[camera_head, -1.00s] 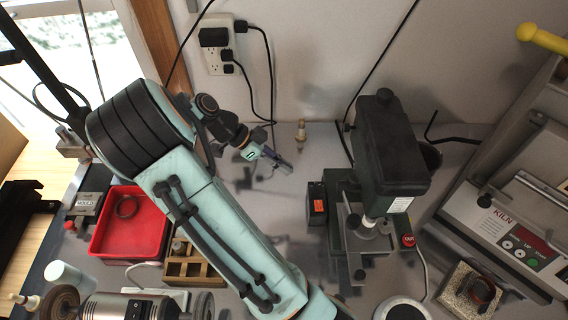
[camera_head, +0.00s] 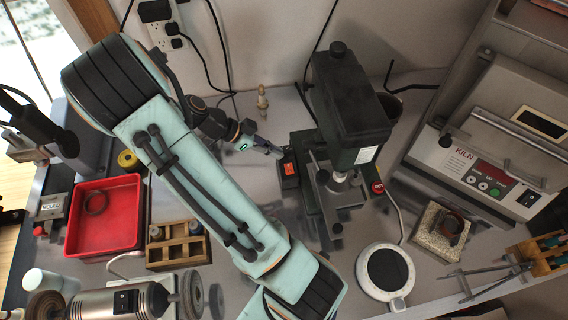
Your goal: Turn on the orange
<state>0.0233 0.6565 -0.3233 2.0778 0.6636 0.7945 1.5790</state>
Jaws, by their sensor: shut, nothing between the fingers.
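An orange switch (camera_head: 289,169) sits on the front of a small black box at the left side of the dark green drill press (camera_head: 350,110). My gripper (camera_head: 279,153) is shut and empty. Its tip is right beside the upper left of the black box, just above the orange switch in the picture. I cannot tell whether the tip touches the box. The orange switch is in clear view, but its on or off position is too small to read.
A red button (camera_head: 377,188) is on the drill press's right side. A white round hot plate (camera_head: 385,272) stands in front. A kiln (camera_head: 480,165) is at right. A red tray (camera_head: 105,240), a wooden rack (camera_head: 178,250) and a grinder (camera_head: 115,300) lie left. A small pale bottle (camera_head: 262,100) stands behind.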

